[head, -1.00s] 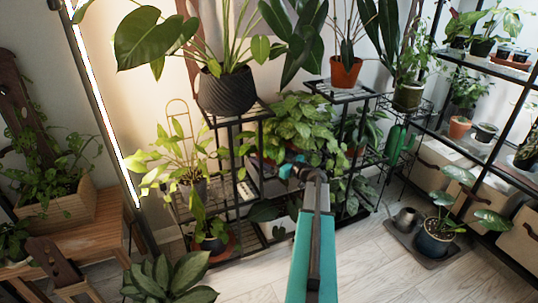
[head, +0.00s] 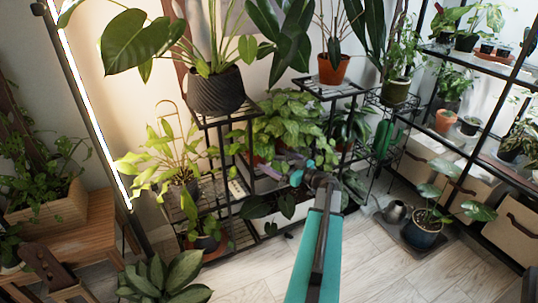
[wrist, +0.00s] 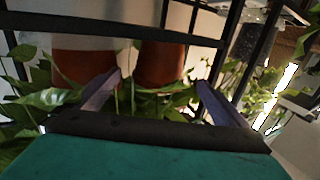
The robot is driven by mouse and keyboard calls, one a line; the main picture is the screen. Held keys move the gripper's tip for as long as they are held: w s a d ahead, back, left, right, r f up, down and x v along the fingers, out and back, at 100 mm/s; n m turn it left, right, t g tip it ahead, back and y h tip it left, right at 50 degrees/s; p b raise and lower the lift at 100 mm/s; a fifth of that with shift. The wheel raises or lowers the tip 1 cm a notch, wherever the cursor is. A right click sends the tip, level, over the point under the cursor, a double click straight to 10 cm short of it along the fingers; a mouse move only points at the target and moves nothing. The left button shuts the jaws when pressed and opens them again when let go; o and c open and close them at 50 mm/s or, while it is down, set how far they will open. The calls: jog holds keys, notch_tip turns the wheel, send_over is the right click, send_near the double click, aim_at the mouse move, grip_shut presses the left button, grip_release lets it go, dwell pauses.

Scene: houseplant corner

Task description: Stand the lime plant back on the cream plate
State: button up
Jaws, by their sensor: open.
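A plant with lime-yellow leaves (head: 165,160), likely the lime plant, is at the left of the black plant stand in the head view. I cannot make out the cream plate in either view. My gripper (wrist: 158,80) is open, its two fingers apart with nothing held between them. Beyond the fingers the wrist view shows a terracotta pot (wrist: 160,62), a second pot with a pale part and green leaves. In the head view my gripper is by the middle of the stand, its fingertips unclear.
The black tiered stand (head: 225,118) carries a dark ribbed pot (head: 215,92) and a terracotta pot (head: 333,68). A lit lamp tube (head: 85,100) stands at left, a glass-shelved rack with boxes at right.

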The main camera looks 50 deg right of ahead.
jog(key=shift+s, duration=1.2)
